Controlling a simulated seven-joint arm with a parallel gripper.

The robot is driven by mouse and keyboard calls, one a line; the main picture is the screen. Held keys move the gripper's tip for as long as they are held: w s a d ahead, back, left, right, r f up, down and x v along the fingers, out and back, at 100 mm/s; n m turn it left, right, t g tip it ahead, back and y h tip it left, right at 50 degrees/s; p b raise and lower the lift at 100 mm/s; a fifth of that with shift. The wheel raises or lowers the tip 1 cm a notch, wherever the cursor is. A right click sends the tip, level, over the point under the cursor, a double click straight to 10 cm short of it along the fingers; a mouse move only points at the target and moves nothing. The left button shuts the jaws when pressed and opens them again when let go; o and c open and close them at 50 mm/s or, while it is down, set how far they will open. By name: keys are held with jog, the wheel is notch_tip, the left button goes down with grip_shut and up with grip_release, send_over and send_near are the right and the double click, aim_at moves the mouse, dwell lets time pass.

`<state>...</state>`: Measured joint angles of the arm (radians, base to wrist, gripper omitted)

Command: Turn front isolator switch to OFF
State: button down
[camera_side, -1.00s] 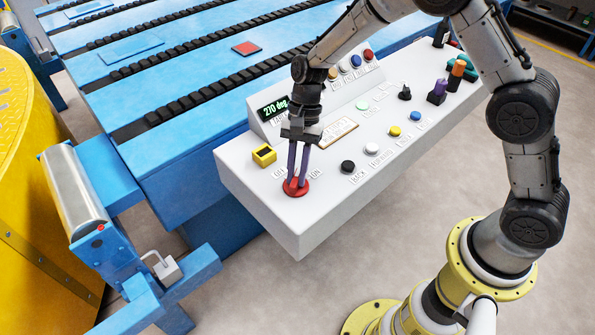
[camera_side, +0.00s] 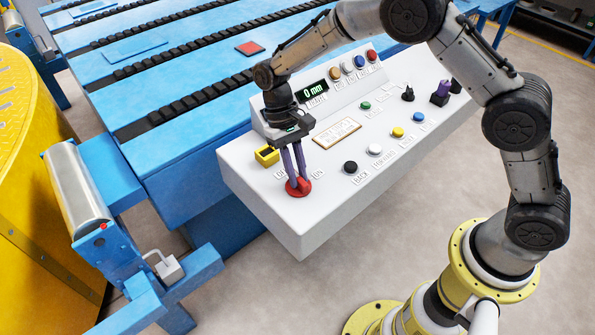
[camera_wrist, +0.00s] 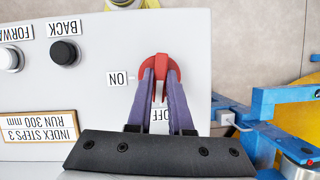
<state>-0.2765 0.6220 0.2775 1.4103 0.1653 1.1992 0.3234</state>
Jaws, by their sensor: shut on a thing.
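The front isolator switch is a round red knob (camera_side: 298,190) with a raised handle, at the near left corner of the grey console. It also shows in the wrist view (camera_wrist: 150,68), with the ON label (camera_wrist: 117,79) to its left and the OFF label (camera_wrist: 160,119) below it, partly hidden between the fingers. My gripper (camera_side: 297,179) reaches down onto the knob. Its two purple fingers (camera_wrist: 160,80) are shut on the red handle, one on each side. In the wrist view the handle runs roughly up and down, its lower end towards OFF.
The grey console (camera_side: 260,195) carries black, white, yellow and blue buttons to the right of the knob. A yellow box switch (camera_side: 266,156) stands close behind the gripper. The display (camera_side: 313,92) reads 0 mm. A blue conveyor (camera_side: 185,150) lies behind.

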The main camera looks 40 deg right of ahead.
jog(key=shift+r+n+h, duration=0.1)
jog(key=shift+n+h, duration=0.2)
jog(key=shift+n, duration=0.4)
jog(key=c, duration=0.8)
grip_release()
jog(key=v, duration=1.3)
jog(key=shift+w+a+r, duration=0.1)
jog(key=shift+r, duration=0.25)
